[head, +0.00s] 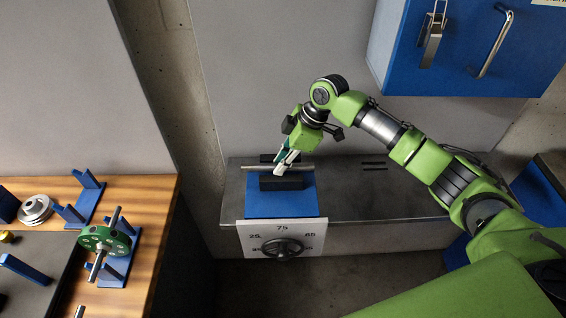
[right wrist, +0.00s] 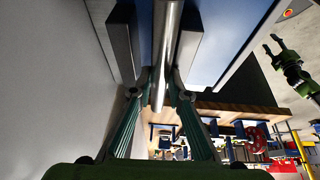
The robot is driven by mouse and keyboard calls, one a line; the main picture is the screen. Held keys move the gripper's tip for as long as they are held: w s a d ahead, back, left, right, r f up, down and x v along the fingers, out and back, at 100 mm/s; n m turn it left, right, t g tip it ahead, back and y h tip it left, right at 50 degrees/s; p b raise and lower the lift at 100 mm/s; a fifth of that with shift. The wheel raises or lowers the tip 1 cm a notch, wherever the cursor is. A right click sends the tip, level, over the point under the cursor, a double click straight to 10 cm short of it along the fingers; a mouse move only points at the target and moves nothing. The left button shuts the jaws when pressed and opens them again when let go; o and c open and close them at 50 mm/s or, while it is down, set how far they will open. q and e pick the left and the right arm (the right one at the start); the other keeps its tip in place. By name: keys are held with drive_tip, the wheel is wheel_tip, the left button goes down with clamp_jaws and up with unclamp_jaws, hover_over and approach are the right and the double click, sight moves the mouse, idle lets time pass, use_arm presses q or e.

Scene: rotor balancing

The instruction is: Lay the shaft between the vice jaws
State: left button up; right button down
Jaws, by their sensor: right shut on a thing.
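The silver shaft (head: 250,168) lies level along the gap between the dark front jaw (head: 281,183) and rear jaw (head: 267,158) of the blue vice (head: 281,205). My right gripper (head: 284,166) reaches down from above and is shut on the shaft. In the right wrist view the shaft (right wrist: 167,45) runs between the two jaws, with the gripper's fingers (right wrist: 160,92) on either side of it. I cannot tell whether it rests on the vice bed. My left gripper (right wrist: 271,46) shows small at the right of that view, open and empty.
The vice stands on a grey metal bench (head: 350,200), with a dial plate and handwheel (head: 283,248) at its front. At left, a wooden table (head: 150,215) holds a green rotor (head: 103,241) on blue stands. A blue cabinet (head: 465,50) hangs at upper right.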

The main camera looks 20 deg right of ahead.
use_arm(q)
drive_tip(key=shift+f, duration=0.2)
use_arm(e)
drive_tip(key=f, duration=0.1)
drive_tip(key=s+f, duration=0.1)
drive_tip(key=shift+s+f+g, duration=0.2)
drive_tip(key=shift+f+g, duration=0.1)
drive_tip(key=shift+f, duration=0.05)
drive_tip(key=c, duration=1.8)
unclamp_jaws()
drive_tip(key=shift+c, duration=0.2)
drive_tip(key=shift+w+a+f, duration=0.25)
drive_tip(key=shift+w, duration=0.45)
drive_tip(key=shift+d, duration=0.1)
use_arm(q)
drive_tip(key=shift+w+r, duration=0.1)
drive_tip(key=shift+w, duration=0.2)
use_arm(e)
drive_tip(key=shift+s+d+r, duration=0.15)
drive_tip(key=shift+d+r, duration=0.05)
drive_tip(key=shift+f, duration=0.15)
drive_tip(key=shift+c, duration=1.2)
